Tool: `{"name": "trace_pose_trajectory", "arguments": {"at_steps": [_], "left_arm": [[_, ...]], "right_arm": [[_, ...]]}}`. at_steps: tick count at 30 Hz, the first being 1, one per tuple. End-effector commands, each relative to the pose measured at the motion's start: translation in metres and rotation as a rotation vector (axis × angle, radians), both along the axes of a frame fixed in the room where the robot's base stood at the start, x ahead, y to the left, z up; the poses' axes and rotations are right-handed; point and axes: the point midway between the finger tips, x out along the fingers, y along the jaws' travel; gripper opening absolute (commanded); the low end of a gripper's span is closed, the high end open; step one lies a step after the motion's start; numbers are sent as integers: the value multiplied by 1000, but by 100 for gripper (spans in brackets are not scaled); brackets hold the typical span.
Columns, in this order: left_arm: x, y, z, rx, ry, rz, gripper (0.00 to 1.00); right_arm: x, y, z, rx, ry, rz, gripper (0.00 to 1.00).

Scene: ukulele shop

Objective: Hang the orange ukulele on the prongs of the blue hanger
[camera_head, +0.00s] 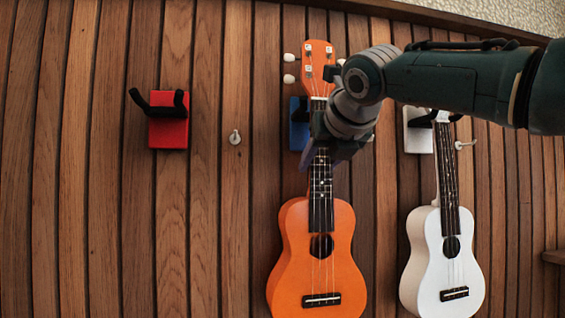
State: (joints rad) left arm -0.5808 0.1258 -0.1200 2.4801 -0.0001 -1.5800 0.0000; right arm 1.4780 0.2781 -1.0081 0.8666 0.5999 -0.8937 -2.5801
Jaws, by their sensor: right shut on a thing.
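The orange ukulele (317,259) is upright in front of the wood-slat wall, its body low in the view and its headstock (318,68) at the top. My right gripper (322,135) is shut on its neck, just below the headstock. The blue hanger (299,124) is on the wall behind the neck and gripper, with only part of its blue plate showing at the left. Its prongs are hidden, so I cannot tell whether they touch the ukulele. My left gripper is not in view.
A red hanger (168,126) with empty black prongs is at the left. A white ukulele (441,262) hangs at a white hanger (417,131) on the right, close to the orange one. Small white pegs (235,137) stick out of the wall. The wall at the far left is clear.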

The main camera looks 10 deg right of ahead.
Motion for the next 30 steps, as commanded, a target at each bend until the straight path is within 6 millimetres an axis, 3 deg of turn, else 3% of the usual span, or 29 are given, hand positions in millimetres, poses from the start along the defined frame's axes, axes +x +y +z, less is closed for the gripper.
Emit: {"name": "trace_pose_trajectory", "arguments": {"at_steps": [16, 30], "left_arm": [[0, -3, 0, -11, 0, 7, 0], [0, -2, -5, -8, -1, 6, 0]], "right_arm": [[2, 0, 0, 0, -3, 1, 0], [2, 0, -21, 0, -3, 1, 0]]}}
